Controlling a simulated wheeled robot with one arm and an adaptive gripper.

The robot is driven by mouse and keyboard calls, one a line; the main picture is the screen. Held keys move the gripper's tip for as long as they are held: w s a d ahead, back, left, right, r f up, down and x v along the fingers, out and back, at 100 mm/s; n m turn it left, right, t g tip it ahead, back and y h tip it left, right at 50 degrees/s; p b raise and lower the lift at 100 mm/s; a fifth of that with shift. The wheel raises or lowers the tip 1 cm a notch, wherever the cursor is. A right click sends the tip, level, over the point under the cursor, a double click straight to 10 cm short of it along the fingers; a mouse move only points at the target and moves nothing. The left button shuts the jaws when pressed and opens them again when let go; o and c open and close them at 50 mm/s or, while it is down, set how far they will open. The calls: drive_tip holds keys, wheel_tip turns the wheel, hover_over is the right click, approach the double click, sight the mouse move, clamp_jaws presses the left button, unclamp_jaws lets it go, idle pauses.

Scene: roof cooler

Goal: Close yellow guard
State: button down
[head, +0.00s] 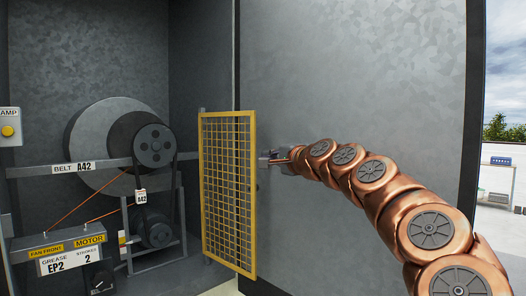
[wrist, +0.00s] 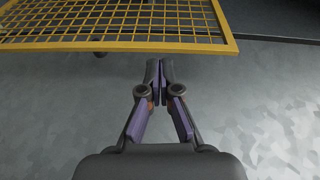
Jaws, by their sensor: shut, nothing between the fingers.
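The yellow guard (head: 229,190) is a mesh panel in a yellow frame, swung out from the fan bay so that the belt and pulleys stand uncovered. My gripper (head: 266,159) is at the guard's right edge in the head view, in front of the grey metal wall. In the wrist view the guard (wrist: 110,44) spans the top, and my gripper (wrist: 160,64) points at its lower edge. The fingers are shut together and empty. I cannot tell whether the fingertips touch the frame.
The belt drive has an upper pulley (head: 155,146) and a lower pulley (head: 157,232) at the left. A motor and grease box (head: 68,258) stands at the lower left. A large grey panel (head: 350,80) fills the right side behind my arm. An opening to the outdoors is at far right.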

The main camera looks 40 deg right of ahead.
drive_tip(key=shift+m+h, duration=0.5)
drive_tip(key=shift+m, duration=0.1)
drive_tip(key=w+d+p, duration=0.1)
drive_tip(key=w, duration=0.1)
drive_tip(key=w+d+p, duration=0.1)
drive_tip(key=w+d, duration=0.1)
drive_tip(key=w, duration=0.1)
drive_tip(key=w+d+p, duration=0.1)
drive_tip(key=w+d, duration=0.1)
drive_tip(key=w, duration=0.1)
drive_tip(key=shift+w+d+r, duration=0.15)
drive_tip(key=shift+d+r, duration=0.1)
drive_tip(key=shift+r, duration=0.15)
drive_tip(key=shift+a, duration=0.1)
